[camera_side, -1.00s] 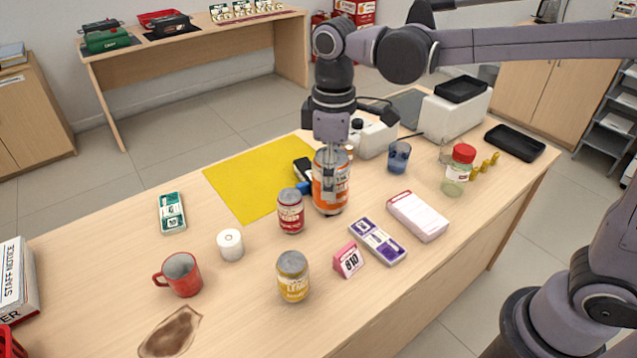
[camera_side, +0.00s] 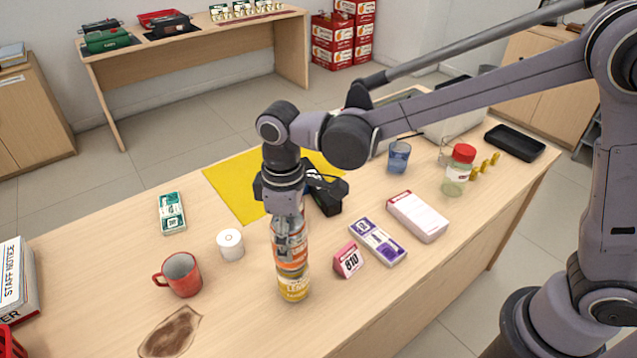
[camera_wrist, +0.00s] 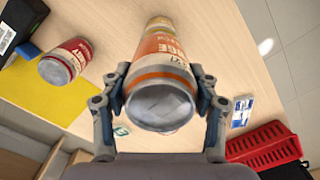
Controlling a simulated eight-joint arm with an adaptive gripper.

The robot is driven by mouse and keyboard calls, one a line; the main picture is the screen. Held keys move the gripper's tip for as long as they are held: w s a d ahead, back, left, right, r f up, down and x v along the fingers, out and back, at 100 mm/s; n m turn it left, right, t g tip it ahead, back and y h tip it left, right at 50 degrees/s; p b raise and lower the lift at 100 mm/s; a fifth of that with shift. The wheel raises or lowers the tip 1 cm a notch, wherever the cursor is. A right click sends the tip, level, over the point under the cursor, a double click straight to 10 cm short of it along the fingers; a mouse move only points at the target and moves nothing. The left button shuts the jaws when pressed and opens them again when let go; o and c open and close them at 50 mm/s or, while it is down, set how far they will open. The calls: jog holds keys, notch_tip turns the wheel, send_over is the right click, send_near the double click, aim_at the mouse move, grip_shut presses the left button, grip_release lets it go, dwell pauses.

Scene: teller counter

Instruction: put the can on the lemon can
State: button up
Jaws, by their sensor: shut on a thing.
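My gripper (camera_side: 290,238) is shut on the orange-labelled can (camera_side: 291,257) and holds it upright, directly over the lemon can (camera_side: 293,289) in the side view. The lemon can stands on the counter, its lid hidden by the orange can. I cannot tell whether the two cans touch. In the wrist view the orange can (camera_wrist: 161,75) sits between the two fingers (camera_wrist: 161,105), its metal top towards the camera. The red can (camera_wrist: 66,61) shows there at the left; in the side view it is hidden behind my gripper and the held can.
A pink 810 sign (camera_side: 348,260) and a purple-banded bundle (camera_side: 377,241) stand close right of the cans. A white roll (camera_side: 230,244) and a red mug (camera_side: 180,274) are to the left. The yellow mat (camera_side: 238,188) lies behind. Counter in front of the mug has a brown stain (camera_side: 170,332).

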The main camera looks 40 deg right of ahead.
jog(key=shift+f, duration=0.2)
jog(key=o, duration=1.5)
notch_tip(320, 180, up, 12)
jog(key=shift+d+r, duration=0.15)
jog(key=s+d+f+m+t, duration=0.1)
jog(key=s+d+m+t, duration=0.1)
jog(key=d, duration=0.6)
jog(key=s+d+f+m+t, duration=0.2)
jog(key=s+d+m, duration=0.2)
jog(key=d, duration=0.4)
jog(key=s+d+f+m+t, duration=0.2)
jog(key=s+d+m+t, duration=0.1)
jog(key=d, duration=0.4)
jog(key=shift+s+d+f, duration=0.2)
jog(key=shift+s+d, duration=0.2)
